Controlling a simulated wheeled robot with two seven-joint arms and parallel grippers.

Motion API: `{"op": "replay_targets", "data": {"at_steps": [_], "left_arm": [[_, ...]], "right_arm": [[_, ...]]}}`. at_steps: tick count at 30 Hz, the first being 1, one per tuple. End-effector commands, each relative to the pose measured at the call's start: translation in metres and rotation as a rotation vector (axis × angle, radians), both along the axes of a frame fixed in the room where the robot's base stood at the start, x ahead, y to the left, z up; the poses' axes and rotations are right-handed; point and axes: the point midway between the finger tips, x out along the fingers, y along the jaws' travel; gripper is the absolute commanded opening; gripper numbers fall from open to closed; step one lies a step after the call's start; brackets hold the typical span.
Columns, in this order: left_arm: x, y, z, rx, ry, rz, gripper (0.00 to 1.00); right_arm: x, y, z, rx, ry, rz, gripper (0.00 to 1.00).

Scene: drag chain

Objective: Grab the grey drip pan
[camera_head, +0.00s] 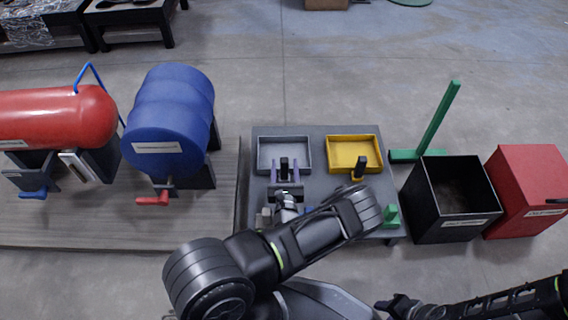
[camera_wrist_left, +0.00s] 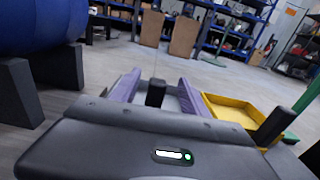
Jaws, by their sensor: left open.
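The grey drip pan (camera_head: 264,155) lies on a dark grey platform (camera_head: 320,194), left of a yellow pan. A short black handle (camera_head: 284,163) stands at its near edge. My left gripper (camera_head: 285,168) is at this near side, its two purple fingers open, one on each side of the handle. In the left wrist view the handle (camera_wrist_left: 156,93) stands upright between the spread fingers, with gaps on both sides. The gripper body hides the handle's lower part and most of the pan there. My right gripper (camera_head: 391,304) is low at the bottom right, dark and too small to read.
The yellow pan (camera_head: 351,149) with its own black handle is close on the right. A green stand (camera_head: 434,125), black open bin (camera_head: 421,205) and red box (camera_head: 524,172) stand further right. A blue drum (camera_head: 172,105) and red tank (camera_head: 55,115) are left.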

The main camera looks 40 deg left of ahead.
Motion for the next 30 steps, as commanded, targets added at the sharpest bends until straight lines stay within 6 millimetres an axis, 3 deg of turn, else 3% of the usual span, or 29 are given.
{"op": "replay_targets", "data": {"at_steps": [1, 3, 9, 22, 30], "left_arm": [[-0.001, 0.001, -0.017, -0.001, 0.001, 0.001, 0.53], [-0.001, 0.001, -0.030, -0.001, 0.000, 0.001, 0.53], [0.000, 0.000, -0.054, 0.000, -0.001, 0.001, 0.53], [0.002, 0.002, -0.055, -0.001, -0.001, 0.002, 0.53], [0.033, 0.026, -0.058, -0.001, -0.004, 0.004, 0.53]], "right_arm": [[0.001, 0.000, -0.012, 0.000, -0.002, -0.001, 0.36], [0.002, 0.001, -0.019, -0.001, -0.004, -0.003, 0.36], [0.005, 0.001, -0.031, -0.002, -0.012, -0.007, 0.36], [0.005, 0.001, -0.032, -0.003, -0.014, -0.006, 0.36], [0.008, 0.000, -0.049, 0.000, -0.016, -0.010, 0.36]]}}
